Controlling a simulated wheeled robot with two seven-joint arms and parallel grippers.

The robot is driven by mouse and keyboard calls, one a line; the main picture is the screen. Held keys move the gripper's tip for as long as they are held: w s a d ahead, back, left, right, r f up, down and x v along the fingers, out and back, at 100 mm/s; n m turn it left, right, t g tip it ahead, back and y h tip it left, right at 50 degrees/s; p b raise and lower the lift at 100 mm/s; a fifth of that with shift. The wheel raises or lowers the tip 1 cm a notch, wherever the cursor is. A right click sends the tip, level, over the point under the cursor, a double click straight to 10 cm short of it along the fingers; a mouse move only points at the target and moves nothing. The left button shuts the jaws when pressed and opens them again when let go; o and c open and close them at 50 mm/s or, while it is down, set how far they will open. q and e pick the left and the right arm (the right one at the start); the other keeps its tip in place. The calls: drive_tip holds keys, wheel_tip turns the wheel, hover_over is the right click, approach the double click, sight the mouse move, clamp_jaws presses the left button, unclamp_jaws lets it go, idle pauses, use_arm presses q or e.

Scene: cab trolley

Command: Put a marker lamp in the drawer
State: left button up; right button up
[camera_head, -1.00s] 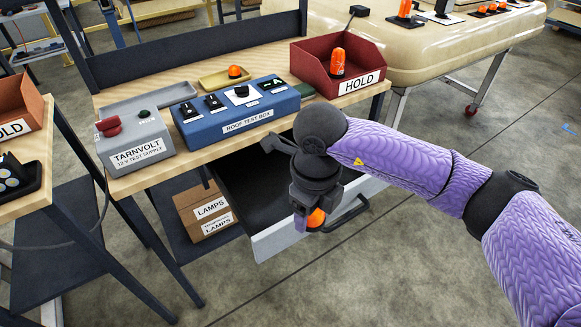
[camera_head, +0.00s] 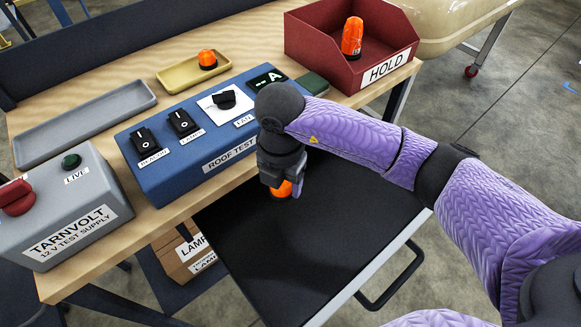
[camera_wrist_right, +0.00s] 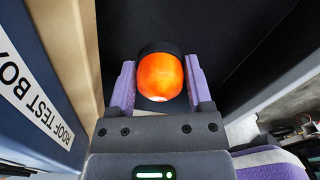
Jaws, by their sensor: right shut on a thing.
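My right gripper (camera_head: 284,188) is shut on an orange marker lamp (camera_head: 281,190) with a dark base. In the right wrist view the lamp (camera_wrist_right: 160,76) sits between the two purple fingers (camera_wrist_right: 160,88), its base pointing away from the gripper. The drawer (camera_head: 300,260) is pulled open under the bench, with a black floor and a pale front with a dark handle. The gripper and lamp are over the back part of the drawer, close to the blue test box. I cannot tell whether the lamp touches the drawer floor. My left gripper is not in view.
The blue roof test box (camera_head: 200,130) stands along the bench edge. A grey supply box (camera_head: 70,215) is at the left. A yellow tray (camera_head: 180,76) holds an orange lamp, and a red HOLD bin (camera_head: 310,50) holds another. An empty grey tray (camera_head: 80,125) lies behind.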

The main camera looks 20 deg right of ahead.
sight(283, 214)
wheel_tip(283, 214, down, 10)
drive_tip(key=b, duration=0.4)
drive_tip(key=shift+f+b, duration=0.15)
drive_tip(key=shift+b, duration=0.15)
drive_tip(key=o, duration=1.3)
drive_tip(key=shift+c, duration=0.2)
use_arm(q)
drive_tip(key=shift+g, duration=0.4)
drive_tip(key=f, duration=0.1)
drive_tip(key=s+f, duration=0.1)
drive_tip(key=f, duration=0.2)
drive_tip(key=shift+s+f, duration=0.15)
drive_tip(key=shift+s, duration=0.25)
use_arm(e)
wheel_tip(283, 214, up, 12)
drive_tip(key=p, duration=0.5)
drive_tip(key=shift+f, duration=0.2)
drive_tip(key=shift+r+p, duration=0.3)
drive_tip(key=shift+r, duration=0.15)
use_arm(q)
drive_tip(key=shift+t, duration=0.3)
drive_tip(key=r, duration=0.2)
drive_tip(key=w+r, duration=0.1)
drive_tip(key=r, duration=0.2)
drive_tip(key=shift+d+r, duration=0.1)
